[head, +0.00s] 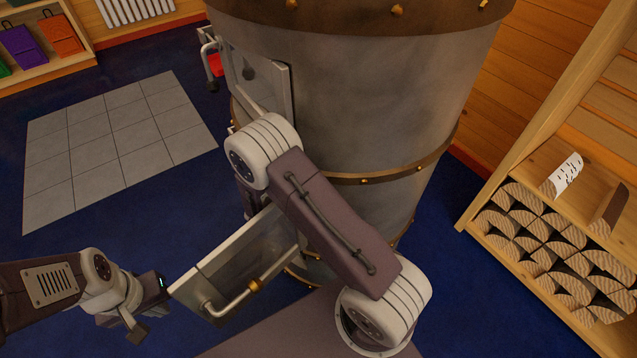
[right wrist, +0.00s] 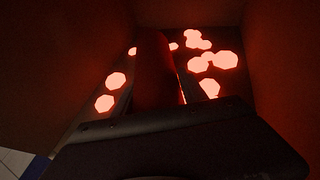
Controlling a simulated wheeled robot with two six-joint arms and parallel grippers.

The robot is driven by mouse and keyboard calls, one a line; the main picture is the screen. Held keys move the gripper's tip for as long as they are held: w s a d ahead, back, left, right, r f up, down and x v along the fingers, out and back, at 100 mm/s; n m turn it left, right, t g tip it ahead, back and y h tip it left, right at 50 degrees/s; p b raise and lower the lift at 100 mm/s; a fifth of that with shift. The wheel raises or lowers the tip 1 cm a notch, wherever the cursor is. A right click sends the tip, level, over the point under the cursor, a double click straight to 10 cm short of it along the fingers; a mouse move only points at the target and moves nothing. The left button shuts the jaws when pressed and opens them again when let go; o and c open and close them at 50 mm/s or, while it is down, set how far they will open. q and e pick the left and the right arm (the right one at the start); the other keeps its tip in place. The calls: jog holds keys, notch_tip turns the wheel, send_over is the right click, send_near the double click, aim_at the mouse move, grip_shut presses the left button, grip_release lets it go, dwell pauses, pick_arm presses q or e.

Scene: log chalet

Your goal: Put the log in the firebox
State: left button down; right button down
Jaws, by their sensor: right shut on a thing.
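The stove (head: 345,95) is a large grey metal drum with brass bands. Its lower door (head: 235,265) stands swung open. My right arm crosses in front of the stove, and its gripper is hidden in the head view. In the right wrist view, my right gripper (right wrist: 158,98) is shut on a dark, red-lit log (right wrist: 153,65). The log points into the dark firebox (right wrist: 280,60), over or among glowing embers (right wrist: 198,64); I cannot tell whether it touches them. My left gripper (head: 148,308) is left of the open door, with its jaw gap unclear.
A wooden rack (head: 487,212) with several stacked logs stands at the right; a whitish piece (head: 562,175) lies on its upper shelf. An upper hatch (head: 260,85) is on the stove. Grey floor tiles (head: 115,145) and blue carpet at the left are clear.

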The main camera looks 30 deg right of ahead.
jog(key=shift+f, duration=0.35)
jog(key=c, duration=0.6)
grip_release()
jog(key=shift+c, duration=0.2)
pick_arm(q)
jog(key=shift+f, duration=0.25)
pick_arm(e)
jog(key=shift+r+p, duration=0.35)
jog(key=shift+p, duration=0.05)
jog(key=p+v, duration=0.3)
jog(key=v, duration=0.3)
jog(key=shift+a+r, duration=0.1)
jog(key=shift+a, duration=0.1)
jog(key=shift+s+a+p, duration=0.3)
jog(key=shift+a+p, duration=0.05)
jog(key=shift+a, duration=0.15)
pick_arm(q)
notch_tip(320, 180, up, 4)
jog(key=shift+r, duration=0.1)
